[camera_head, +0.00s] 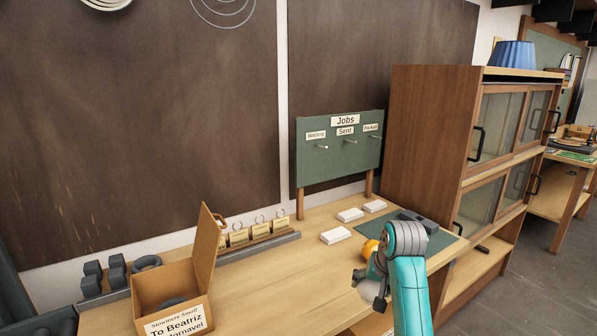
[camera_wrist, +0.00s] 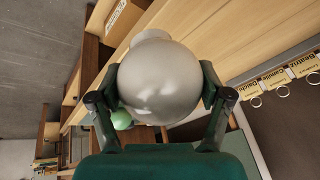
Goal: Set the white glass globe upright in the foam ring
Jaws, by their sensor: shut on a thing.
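The white glass globe (camera_wrist: 158,85) sits between the two fingers of my gripper (camera_wrist: 160,78) in the wrist view, and the gripper is shut on it. Its short neck (camera_wrist: 150,37) points to the top of that view. In the head view my gripper (camera_head: 370,288) is over the front right of the bench, and the arm hides most or all of the globe. A dark grey ring (camera_head: 146,263) lies at the back left of the bench beside foam blocks. Another dark grey rounded piece (camera_head: 173,301) lies in the open cardboard box (camera_head: 143,291); I cannot tell if it is a ring.
A tall cabinet (camera_head: 425,130) stands right. The middle of the bench (camera_head: 270,285) is clear.

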